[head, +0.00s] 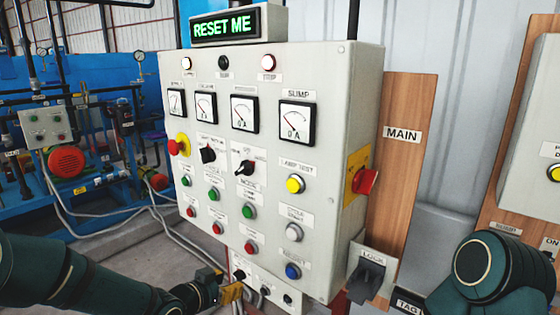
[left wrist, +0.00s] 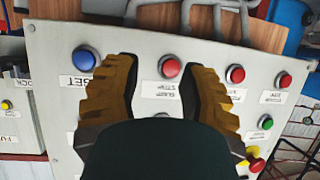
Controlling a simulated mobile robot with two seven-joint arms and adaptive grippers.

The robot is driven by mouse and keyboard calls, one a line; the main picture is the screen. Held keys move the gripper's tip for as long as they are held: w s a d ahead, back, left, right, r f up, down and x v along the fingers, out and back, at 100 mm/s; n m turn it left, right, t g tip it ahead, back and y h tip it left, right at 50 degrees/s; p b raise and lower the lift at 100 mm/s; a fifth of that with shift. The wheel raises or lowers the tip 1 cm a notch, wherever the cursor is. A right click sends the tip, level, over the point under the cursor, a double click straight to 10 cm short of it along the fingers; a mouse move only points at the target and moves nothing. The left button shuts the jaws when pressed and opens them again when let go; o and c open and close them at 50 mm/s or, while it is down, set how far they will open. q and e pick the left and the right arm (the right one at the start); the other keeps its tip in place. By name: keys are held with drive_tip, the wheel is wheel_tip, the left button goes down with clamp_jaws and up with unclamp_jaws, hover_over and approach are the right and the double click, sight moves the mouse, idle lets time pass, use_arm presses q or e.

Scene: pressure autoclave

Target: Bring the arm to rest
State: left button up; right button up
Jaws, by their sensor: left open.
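My left arm comes in low from the left in the head view, and my left gripper (head: 232,291) is in front of the lower edge of the grey control panel (head: 330,130). In the left wrist view my left gripper (left wrist: 158,68) has its two brown-yellow fingers spread, with nothing held between them. The panel face (left wrist: 55,110) lies beyond the fingers, turned round in that view; I cannot tell the exact gap. A dark link of my right arm shows at lower right in the head view; its gripper is out of frame.
The panel carries a blue button (head: 292,271), a yellow button (head: 295,184), a red side switch (head: 365,181) and several gauges. A grey LOCK lever (head: 368,275) sticks out at lower right. Blue machinery and loose cables stand left.

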use_arm(q)
drive_tip(key=s+d+f+n+g+y, duration=0.1)
drive_tip(key=s+f+n+g, duration=0.3)
drive_tip(key=s+f, duration=0.7)
drive_tip(key=s+d+f+n+g+y, duration=0.2)
drive_tip(key=s+d+f+n+g, duration=0.1)
drive_tip(key=s+f, duration=0.9)
drive_tip(key=s+n+g, duration=0.1)
drive_tip(key=g, duration=0.1)
drive_tip(key=shift+s+d+f+g, duration=0.2)
drive_tip(key=shift+s+g, duration=0.1)
drive_tip(key=shift+g, duration=0.1)
use_arm(e)
drive_tip(key=shift+o, duration=0.2)
